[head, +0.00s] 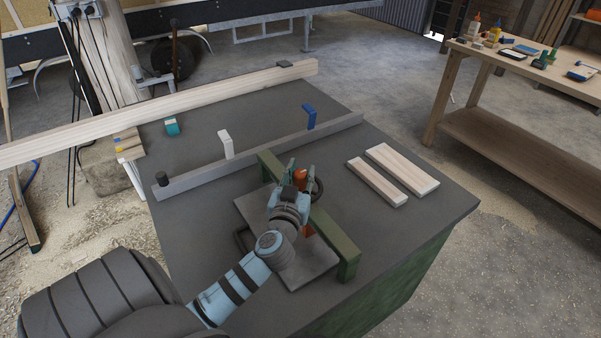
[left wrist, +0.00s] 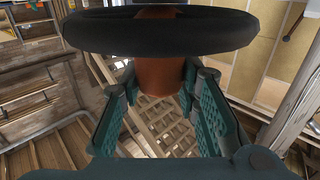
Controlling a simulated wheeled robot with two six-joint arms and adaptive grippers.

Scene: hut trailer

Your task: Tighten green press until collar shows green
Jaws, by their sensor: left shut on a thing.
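The green press has a green crossbar (head: 335,238) over a grey base plate (head: 312,266) on the dark bench. Its dark handwheel (head: 319,189) is partly hidden by my left gripper (head: 297,174). In the left wrist view the black wheel rim (left wrist: 160,32) spans the top, with an orange-brown hub (left wrist: 158,72) below it between my fingers. My left gripper is shut on this hub. A small orange part (head: 308,230) shows beside the crossbar, below my wrist; I cannot tell if it is the collar. No green collar is clearly seen. My right gripper is out of view.
A grey rail (head: 270,146) with a white block (head: 226,143) and a blue block (head: 309,117) crosses the bench behind the press. Two pale boards (head: 403,170) lie to its right. A long timber beam (head: 200,103) lies farther back. A wooden workbench (head: 520,140) stands at right.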

